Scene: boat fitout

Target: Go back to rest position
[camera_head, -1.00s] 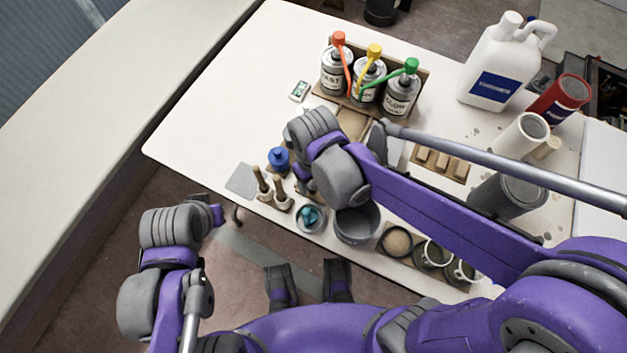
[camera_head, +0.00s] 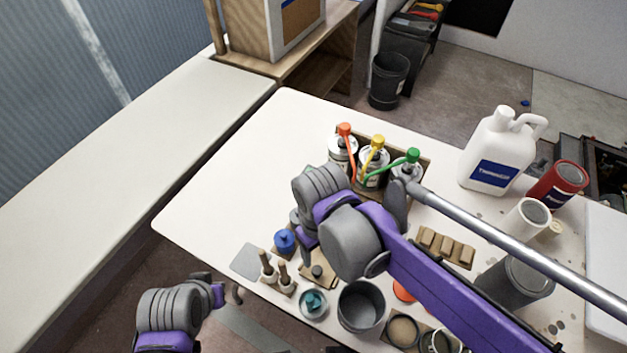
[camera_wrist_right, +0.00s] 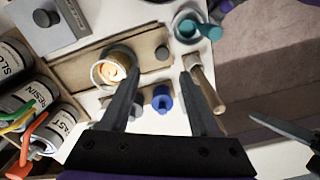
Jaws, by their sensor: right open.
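My right gripper (camera_head: 303,248) hangs over the white table (camera_head: 215,190), above its near-left part; my forearm and wrist hide much of the middle. In the right wrist view the same gripper (camera_wrist_right: 165,85) has its two fingers wide apart with nothing between them. Below it are a small cup with pale orange contents (camera_wrist_right: 113,70) on a wooden board, a blue-capped item (camera_wrist_right: 162,97) and a brush (camera_wrist_right: 205,88). My left gripper (camera_head: 228,294) is at the lower left, beside the table's near edge; its fingers are too small to read.
Three pump cans (camera_head: 372,168) stand in a wooden tray behind my right wrist. A white jug (camera_head: 497,155), red can (camera_head: 557,185) and grey pot (camera_head: 362,305) stand on the table. A long pale bench (camera_head: 95,185) runs along the left. The table's far-left area is clear.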

